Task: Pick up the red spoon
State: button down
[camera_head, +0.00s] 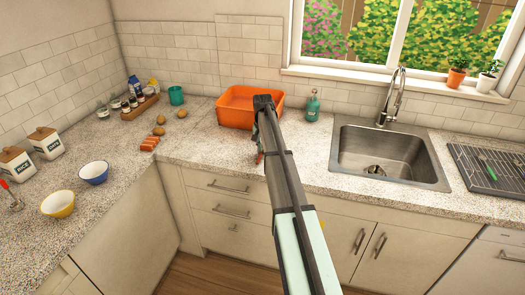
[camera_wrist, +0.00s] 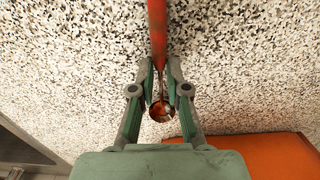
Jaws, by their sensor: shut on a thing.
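The red spoon shows in the wrist view with its red handle (camera_wrist: 157,30) running up to the top edge. Its shiny bowl end (camera_wrist: 161,111) lies between my finger links. My gripper (camera_wrist: 159,72) is shut on the spoon at its thin neck, just beyond the bowl. The speckled counter is behind the spoon; I cannot tell whether the spoon touches it. In the head view, my arm hides most of my gripper and the spoon. Only a small bit of red shows by the arm, in front of the orange tub.
The orange tub (camera_head: 233,111) stands just behind my gripper and shows in the wrist view (camera_wrist: 270,155). A teal soap bottle (camera_head: 312,106) and the sink (camera_head: 385,158) are to the right. Eggs and sausage-like pieces (camera_head: 149,143) lie left. Counter between them is clear.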

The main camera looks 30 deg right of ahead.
notch_tip(320, 180, up, 20)
jog(key=b, duration=0.4)
jog(key=shift+f, duration=0.2)
dwell(0.5)
